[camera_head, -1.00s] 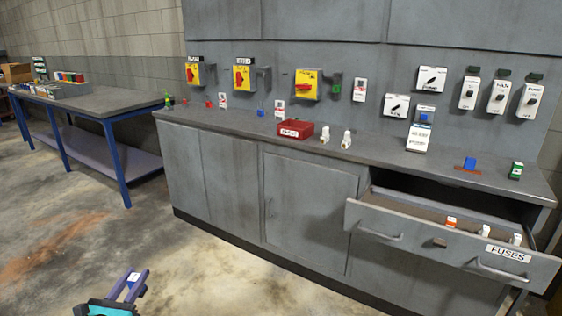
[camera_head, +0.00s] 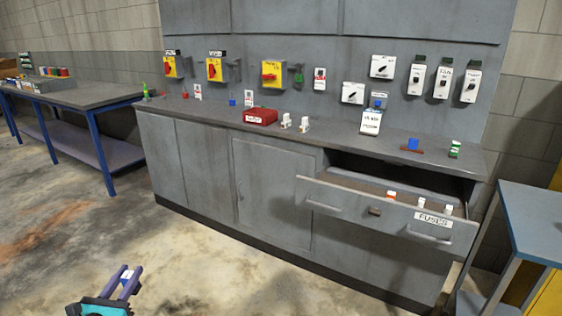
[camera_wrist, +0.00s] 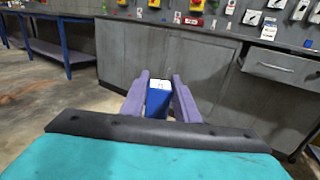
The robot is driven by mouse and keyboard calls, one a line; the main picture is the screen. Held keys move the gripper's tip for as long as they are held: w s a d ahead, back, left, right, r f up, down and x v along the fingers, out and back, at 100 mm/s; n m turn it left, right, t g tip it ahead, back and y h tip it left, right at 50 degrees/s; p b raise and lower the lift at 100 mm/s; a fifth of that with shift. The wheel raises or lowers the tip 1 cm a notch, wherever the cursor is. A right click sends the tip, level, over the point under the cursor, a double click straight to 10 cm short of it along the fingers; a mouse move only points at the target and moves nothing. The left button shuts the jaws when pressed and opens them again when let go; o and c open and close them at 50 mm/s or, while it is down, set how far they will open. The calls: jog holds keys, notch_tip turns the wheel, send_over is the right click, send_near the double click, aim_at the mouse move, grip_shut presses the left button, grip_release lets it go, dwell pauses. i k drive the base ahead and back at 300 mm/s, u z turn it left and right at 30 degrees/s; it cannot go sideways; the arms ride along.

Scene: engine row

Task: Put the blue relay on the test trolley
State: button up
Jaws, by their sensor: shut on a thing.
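My gripper (camera_head: 128,280) is low at the left of the head view, over the floor and in front of the cabinets. In the wrist view my gripper (camera_wrist: 158,92) has its two purple fingers shut on the blue relay (camera_wrist: 158,102), a small blue block with a pale, marked top. A bit of the relay (camera_head: 127,274) also shows between the fingers in the head view. A stand with a flat blue-grey top (camera_head: 540,217) and metal legs is cut by the right edge; it looks like the test trolley. Its visible top is bare.
An open drawer labelled FUSES (camera_head: 385,219) juts from the grey cabinet between me and the counter. A blue-legged bench (camera_head: 85,97) stands at left. The floor in front is clear.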

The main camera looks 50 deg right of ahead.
aim_at(536, 208)
jog(key=u, duration=0.05)
jog(key=k, duration=0.75)
jog(key=z, duration=1.05)
jog(key=i, duration=1)
jog(key=z, duration=0.05)
